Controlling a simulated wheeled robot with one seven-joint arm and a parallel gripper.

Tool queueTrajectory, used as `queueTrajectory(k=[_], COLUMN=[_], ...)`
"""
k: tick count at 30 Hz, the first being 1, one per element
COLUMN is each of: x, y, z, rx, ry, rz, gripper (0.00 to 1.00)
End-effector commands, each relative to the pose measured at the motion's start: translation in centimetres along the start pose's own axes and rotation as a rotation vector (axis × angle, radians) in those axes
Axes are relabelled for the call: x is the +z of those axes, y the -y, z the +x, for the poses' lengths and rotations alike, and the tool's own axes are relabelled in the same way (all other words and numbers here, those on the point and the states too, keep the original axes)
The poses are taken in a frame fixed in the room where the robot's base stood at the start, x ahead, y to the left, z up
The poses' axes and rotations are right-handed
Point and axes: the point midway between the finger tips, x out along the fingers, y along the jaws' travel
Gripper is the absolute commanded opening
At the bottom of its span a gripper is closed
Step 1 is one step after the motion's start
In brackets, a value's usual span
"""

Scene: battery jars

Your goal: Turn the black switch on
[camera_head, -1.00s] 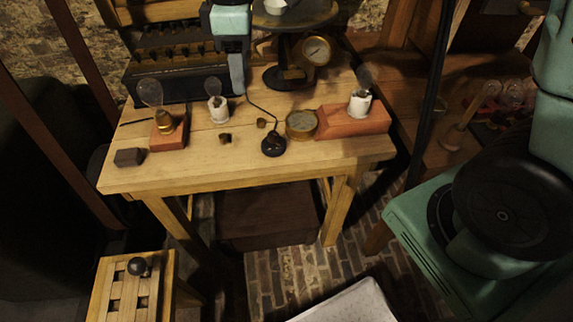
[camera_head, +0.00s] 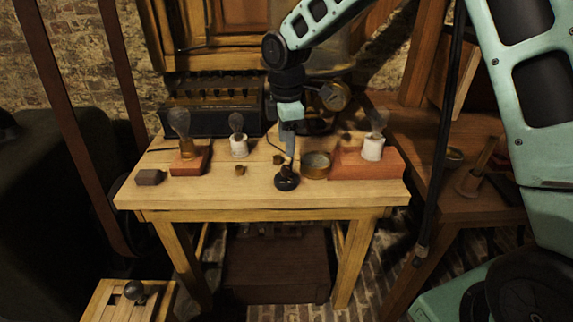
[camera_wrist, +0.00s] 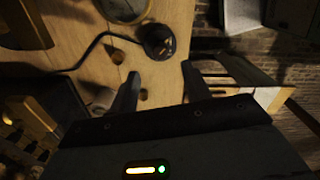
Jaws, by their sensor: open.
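The black switch (camera_head: 286,180) is a small round black piece with a cord, near the front edge of the wooden table (camera_head: 220,203). In the wrist view the switch (camera_wrist: 157,40) shows a small brass-coloured part on its top, whose exact setting I cannot tell. My gripper (camera_head: 289,154) points down just above and behind the switch in the head view. In the wrist view my gripper (camera_wrist: 158,80) has its two fingers apart with nothing between them, and the switch lies beyond the gap, apparently untouched.
A round brass gauge (camera_head: 316,164) stands close right of the switch. Right of it, a lamp (camera_head: 374,145) stands on a red block (camera_head: 350,164). Two more bulbs (camera_head: 182,128) (camera_head: 238,142) and a dark block (camera_head: 150,177) are to the left. The front table edge is clear.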

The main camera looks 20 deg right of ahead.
Motion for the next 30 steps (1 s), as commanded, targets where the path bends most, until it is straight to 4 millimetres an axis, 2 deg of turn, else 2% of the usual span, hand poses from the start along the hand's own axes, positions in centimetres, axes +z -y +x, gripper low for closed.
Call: queueTrajectory(k=[1,6,12,17,25,30], x=[0.0,0.0,0.0,0.0,0.0,0.0], y=[0.1,0.1,0.0,0.0,0.0,0.0], z=[1.2,4.5,6.9,7.7,7.8,7.7], rx=[-0.004,-0.004,-0.001,0.000,0.001,0.001], ry=[0.001,0.001,0.001,0.000,0.000,0.000], rz=[-0.002,-0.001,-0.001,0.000,0.000,0.000], gripper=[0.48,0.48,0.48,0.48,0.48,0.03])
